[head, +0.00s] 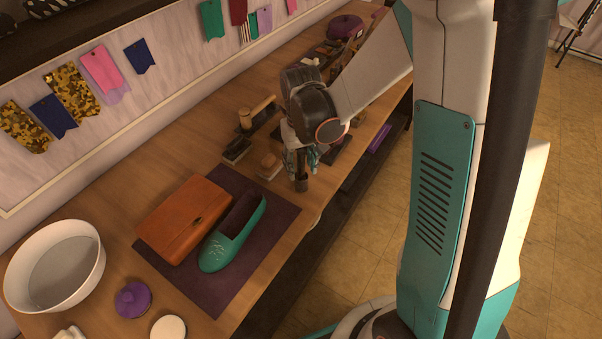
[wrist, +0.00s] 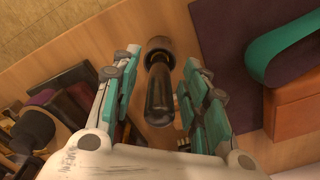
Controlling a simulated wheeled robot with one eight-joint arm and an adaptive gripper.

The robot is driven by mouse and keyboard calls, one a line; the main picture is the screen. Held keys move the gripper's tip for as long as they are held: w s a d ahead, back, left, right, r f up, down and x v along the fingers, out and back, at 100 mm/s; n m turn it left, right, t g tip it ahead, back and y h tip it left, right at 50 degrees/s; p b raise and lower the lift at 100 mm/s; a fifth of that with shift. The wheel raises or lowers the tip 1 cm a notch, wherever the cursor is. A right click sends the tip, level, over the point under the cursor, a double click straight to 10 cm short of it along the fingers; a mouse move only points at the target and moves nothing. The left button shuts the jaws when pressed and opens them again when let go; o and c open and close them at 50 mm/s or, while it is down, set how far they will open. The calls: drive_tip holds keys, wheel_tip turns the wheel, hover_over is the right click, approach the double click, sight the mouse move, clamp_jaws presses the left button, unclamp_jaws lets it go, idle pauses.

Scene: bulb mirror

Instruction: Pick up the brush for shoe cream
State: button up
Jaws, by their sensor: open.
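A dark, slim object with a rounded handle and a wider dark end (wrist: 158,85) stands between the spread fingers of my gripper (wrist: 161,62) in the wrist view. It looks like the brush for shoe cream, but its bristles cannot be made out. In the head view its dark lower part (head: 301,185) shows just under my gripper (head: 302,162), near the table's front edge. My gripper is open and points down, with a finger on each side of the handle. In the wrist view a gap shows between handle and fingers. My gripper hides the handle's top in the head view.
Small brushes (head: 236,150) (head: 268,167) and a wooden-handled tool (head: 256,113) lie left of my gripper. A purple mat (head: 284,215) holds an orange bag (head: 180,215) and a teal shoe (head: 225,245). More tools crowd the table's far end. A white bowl (head: 90,262) stands at the near left.

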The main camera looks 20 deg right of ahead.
drive_tip(key=shift+f, duration=0.85)
clamp_jaws()
drive_tip(key=shift+r, duration=0.15)
wheel_tip(320, 180, up, 20)
drive_tip(key=p, duration=0.5)
